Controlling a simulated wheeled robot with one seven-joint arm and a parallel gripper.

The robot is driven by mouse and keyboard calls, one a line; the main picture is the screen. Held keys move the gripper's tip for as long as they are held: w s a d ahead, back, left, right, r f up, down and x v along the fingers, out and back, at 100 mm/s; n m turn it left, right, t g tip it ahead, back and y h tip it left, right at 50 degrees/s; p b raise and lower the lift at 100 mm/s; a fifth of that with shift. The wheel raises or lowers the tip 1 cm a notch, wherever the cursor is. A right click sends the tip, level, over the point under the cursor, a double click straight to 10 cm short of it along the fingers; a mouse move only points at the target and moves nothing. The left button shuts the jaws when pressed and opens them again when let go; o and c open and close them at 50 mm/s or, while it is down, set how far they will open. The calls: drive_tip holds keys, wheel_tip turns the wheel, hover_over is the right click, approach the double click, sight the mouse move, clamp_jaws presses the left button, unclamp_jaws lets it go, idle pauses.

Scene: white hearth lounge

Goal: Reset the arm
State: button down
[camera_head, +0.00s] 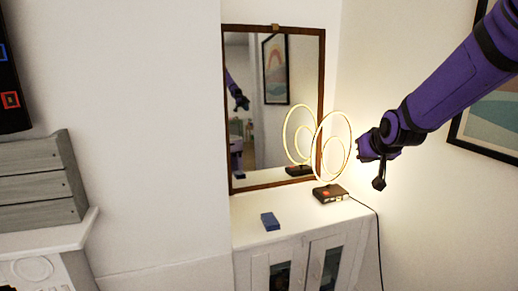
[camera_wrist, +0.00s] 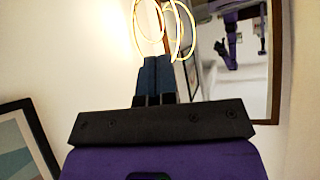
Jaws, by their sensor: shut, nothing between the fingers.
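My purple arm reaches in from the upper right in the head view. My gripper (camera_head: 362,150) is at its end, raised above the white cabinet (camera_head: 300,232) and just right of the glowing ring lamp (camera_head: 348,146). In the wrist view my gripper (camera_wrist: 156,62) shows its two dark fingers together, with nothing between them. The ring lamp (camera_wrist: 189,30) shows beyond the fingertips there. I cannot tell the exact gap between gripper and lamp.
A blue box (camera_head: 270,221) lies on the cabinet top. A brown-framed mirror (camera_head: 245,150) is on the wall behind. A framed picture (camera_head: 490,122) hangs at the right, behind my arm. A grey wooden crate (camera_head: 38,183) stands on a white ledge at the left.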

drive_tip(key=s+r+g, duration=0.2)
drive_tip(key=s+r, duration=0.1)
drive_tip(key=s, duration=1.4)
drive_tip(key=s+d+r+g, duration=0.1)
drive_tip(key=s+r+g, duration=0.1)
drive_tip(key=s, duration=1.6)
drive_tip(key=shift+r+g, duration=0.3)
drive_tip(key=shift+r, duration=0.55)
